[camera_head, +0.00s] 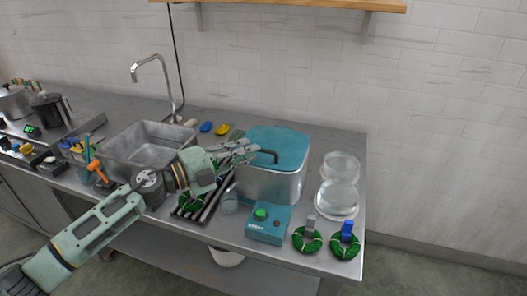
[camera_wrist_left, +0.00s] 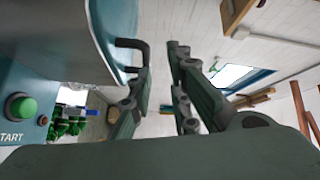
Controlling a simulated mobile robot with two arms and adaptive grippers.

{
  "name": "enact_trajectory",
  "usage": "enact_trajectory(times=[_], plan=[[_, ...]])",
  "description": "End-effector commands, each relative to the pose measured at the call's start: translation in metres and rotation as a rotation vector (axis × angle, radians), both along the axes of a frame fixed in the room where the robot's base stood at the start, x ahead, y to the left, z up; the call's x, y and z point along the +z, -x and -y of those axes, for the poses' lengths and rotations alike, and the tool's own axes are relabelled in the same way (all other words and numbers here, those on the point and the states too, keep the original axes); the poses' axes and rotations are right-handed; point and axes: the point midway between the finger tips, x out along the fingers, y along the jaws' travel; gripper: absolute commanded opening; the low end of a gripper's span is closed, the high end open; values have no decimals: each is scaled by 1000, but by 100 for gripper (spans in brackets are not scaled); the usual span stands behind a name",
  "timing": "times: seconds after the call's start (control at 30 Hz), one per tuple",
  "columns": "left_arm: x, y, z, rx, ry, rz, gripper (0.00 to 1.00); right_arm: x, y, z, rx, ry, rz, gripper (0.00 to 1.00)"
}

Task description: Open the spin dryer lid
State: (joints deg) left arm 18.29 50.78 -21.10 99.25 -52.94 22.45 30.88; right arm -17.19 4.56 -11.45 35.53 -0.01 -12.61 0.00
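The spin dryer (camera_head: 270,187) is a grey metal tub at the right of the counter. Its teal lid (camera_head: 280,142) lies shut on top; it also fills the upper left of the left wrist view (camera_wrist_left: 62,30). In the left wrist view the handle (camera_wrist_left: 132,42) is by the tip of the left-hand finger; contact cannot be told. My right gripper is not in view.
A teal control box (camera_head: 267,226) with a green button stands in front of the dryer. Green skeins (camera_head: 307,241) with tags lie at the counter's front right. Clear round dishes (camera_head: 338,199) stand right of the dryer. A sink (camera_head: 150,145) and faucet are left; a wooden shelf (camera_head: 290,5) is above.

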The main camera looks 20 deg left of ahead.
Motion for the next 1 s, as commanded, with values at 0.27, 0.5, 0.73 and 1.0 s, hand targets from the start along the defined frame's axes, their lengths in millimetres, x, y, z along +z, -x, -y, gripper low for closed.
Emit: enact_trajectory(times=[0.27,0.5,0.73,1.0], plan=[[-9,0,-19,-103,-184,-43,17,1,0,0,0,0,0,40],[-12,-22,7,-104,-181,-42,17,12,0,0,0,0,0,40],[-18,-43,29,-102,-181,-43,17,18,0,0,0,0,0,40],[-21,-49,36,-103,-184,-44,17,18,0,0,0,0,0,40]])
